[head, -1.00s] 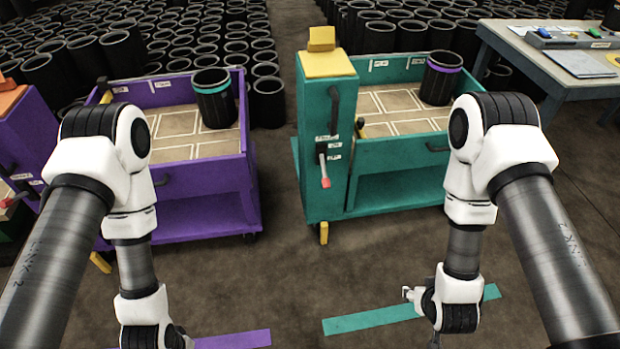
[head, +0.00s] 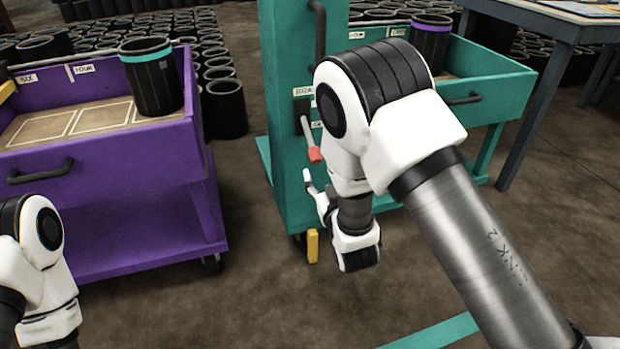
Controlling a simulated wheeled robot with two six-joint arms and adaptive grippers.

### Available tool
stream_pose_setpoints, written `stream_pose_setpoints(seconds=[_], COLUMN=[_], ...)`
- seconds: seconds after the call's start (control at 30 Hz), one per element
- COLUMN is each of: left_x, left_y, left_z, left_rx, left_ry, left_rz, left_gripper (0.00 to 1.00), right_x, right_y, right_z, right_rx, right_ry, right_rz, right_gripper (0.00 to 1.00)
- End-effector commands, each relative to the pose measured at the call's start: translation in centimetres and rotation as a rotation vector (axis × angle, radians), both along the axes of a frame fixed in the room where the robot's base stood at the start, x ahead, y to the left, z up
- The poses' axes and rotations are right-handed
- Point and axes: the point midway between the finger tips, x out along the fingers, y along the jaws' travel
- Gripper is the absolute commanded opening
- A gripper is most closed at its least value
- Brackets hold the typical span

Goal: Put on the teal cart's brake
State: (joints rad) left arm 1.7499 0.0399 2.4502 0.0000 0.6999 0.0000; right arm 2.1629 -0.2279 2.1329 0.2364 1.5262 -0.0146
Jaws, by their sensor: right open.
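The teal cart (head: 490,75) stands right of centre, partly hidden by my right arm. Its tall teal end post (head: 284,150) carries a label beginning "BRA". Below the label, a grey lever with a red knob (head: 314,155) hangs down from a dark slot. A yellow piece (head: 312,245) sits low at the post's foot. My right gripper (head: 312,190) is open and empty, just below the red knob and apart from it; its wrist partly hides the post. My left arm shows at the lower left, its gripper out of view.
A purple cart (head: 110,165) stands at the left, holding a black sleeve with a teal band (head: 151,80). A black sleeve with a purple band (head: 430,42) is in the teal cart. A table (head: 560,25) is at the back right. Teal floor tape (head: 435,333) lies in front; the floor there is clear.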

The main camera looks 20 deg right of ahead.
Motion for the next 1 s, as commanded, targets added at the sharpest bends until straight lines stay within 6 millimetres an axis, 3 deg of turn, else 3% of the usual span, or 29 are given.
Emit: stream_pose_setpoints(seconds=[0.4,0.7,0.73,0.87,0.9,1.0], left_x=[0.0,0.0,0.0,0.0,0.0,0.0], left_y=[0.0,0.0,0.0,0.0,0.0,0.0], left_z=[-2.5,-2.5,-2.5,-2.5,-2.5,-2.5], left_rx=[0.0,0.0,0.0,0.0,0.0,0.0], left_ry=[0.0,-0.001,-0.001,0.0,0.0,0.0], left_rz=[0.0,0.0,0.0,0.0,0.0,0.0], left_gripper=[0.4,0.4,0.4,0.4,0.4,0.4], right_x=[6.8,7.6,7.6,7.6,7.6,7.6], right_y=[-0.3,-0.4,-0.4,-0.4,-0.4,-0.4], right_z=[0.0,0.2,0.2,0.2,0.2,0.2], right_rx=[0.002,0.0,0.0,0.0,0.0,0.0], right_ry=[0.0,0.002,0.002,0.003,0.003,0.002], right_rz=[0.0,0.0,0.0,0.0,0.0,0.0], right_gripper=[0.56,0.56,0.52,0.06,0.0,0.0])
